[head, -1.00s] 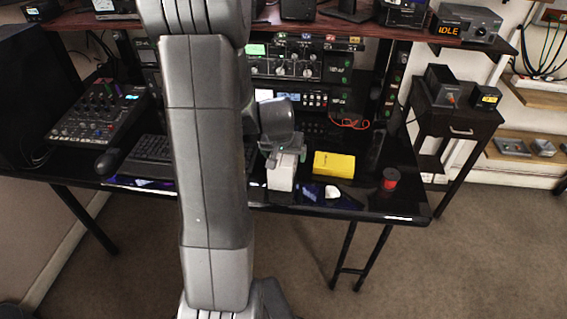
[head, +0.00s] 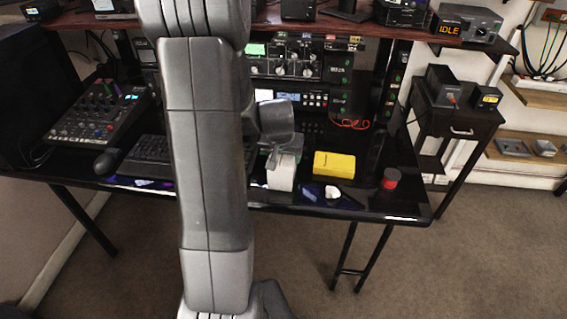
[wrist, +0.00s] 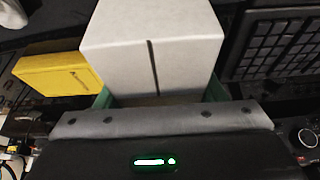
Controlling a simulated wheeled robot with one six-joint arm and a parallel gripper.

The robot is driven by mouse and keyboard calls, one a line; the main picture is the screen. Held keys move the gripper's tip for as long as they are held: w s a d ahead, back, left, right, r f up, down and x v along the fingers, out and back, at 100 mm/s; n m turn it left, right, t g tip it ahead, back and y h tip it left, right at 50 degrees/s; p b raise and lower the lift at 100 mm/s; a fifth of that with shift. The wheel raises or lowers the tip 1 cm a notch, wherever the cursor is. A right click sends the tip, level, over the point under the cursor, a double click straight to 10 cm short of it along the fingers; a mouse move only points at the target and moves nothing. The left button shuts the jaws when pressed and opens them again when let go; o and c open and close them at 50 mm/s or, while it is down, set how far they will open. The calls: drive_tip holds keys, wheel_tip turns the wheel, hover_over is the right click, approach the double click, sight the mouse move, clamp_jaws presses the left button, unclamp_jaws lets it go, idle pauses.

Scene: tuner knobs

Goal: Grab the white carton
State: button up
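The white carton (head: 281,175) stands upright near the front edge of the black desk, beside a yellow box. In the wrist view the carton (wrist: 152,45) is large and close, with a dark vertical slit on the face toward me. My gripper (head: 279,152) is lowered at the carton's top. In the wrist view my gripper (wrist: 160,98) shows greenish fingers on either side of the carton, and they look open around it. The gripper body hides the lower part of the carton, so contact with the sides is not clear.
The yellow box (head: 334,164) lies just right of the carton. A keyboard (head: 152,150) is to the left. Rack gear (head: 285,62) stands behind under a shelf.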

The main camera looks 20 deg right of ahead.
drive_tip(key=c, duration=0.4)
drive_tip(key=shift+o, duration=0.2)
